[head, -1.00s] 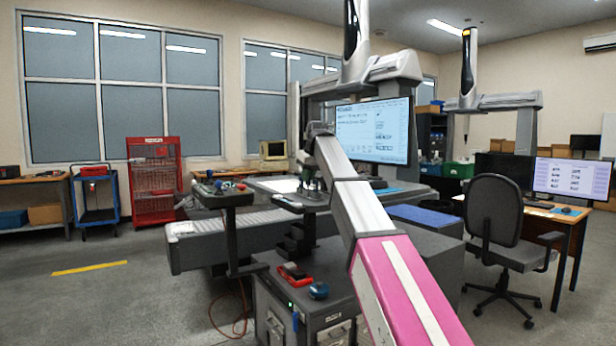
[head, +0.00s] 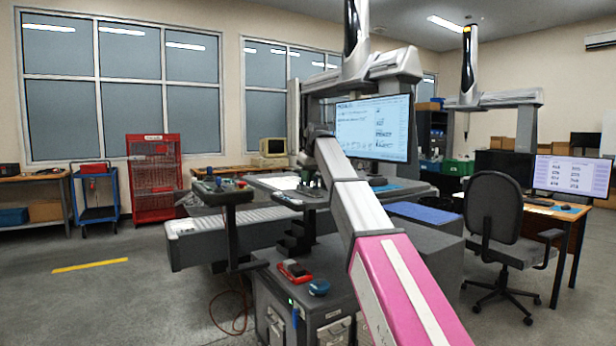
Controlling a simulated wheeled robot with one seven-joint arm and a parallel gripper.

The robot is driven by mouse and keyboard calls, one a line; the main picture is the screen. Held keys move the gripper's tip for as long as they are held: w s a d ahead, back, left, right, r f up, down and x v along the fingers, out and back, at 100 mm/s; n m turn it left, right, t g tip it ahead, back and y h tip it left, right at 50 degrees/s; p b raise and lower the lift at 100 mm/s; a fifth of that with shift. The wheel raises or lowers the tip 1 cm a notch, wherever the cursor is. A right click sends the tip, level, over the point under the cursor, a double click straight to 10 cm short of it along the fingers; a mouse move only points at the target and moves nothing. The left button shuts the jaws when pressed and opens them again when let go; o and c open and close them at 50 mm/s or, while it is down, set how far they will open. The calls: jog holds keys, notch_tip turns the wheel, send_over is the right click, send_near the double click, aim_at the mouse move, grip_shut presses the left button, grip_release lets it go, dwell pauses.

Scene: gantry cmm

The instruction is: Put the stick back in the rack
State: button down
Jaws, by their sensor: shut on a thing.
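My gripper (head: 309,183) is small and far off at the end of my arm. It points down over a small dark shelf (head: 290,201) beside the large measuring machine. Its jaws are shut, but the stick between them is too small and too dark to make out. Small green and dark items stand close to the gripper on this shelf. I cannot tell which of them, if any, is the rack, or whether the held stick touches anything.
A second raised tray (head: 222,193) with small coloured items stands to the left. A monitor (head: 374,128) is close on the right of my arm. A grey cabinet (head: 300,310) below carries a red device (head: 294,271) and a blue round item (head: 319,287).

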jog(key=shift+f, duration=0.65)
jog(key=c, duration=1.1)
grip_release()
jog(key=shift+r, duration=0.15)
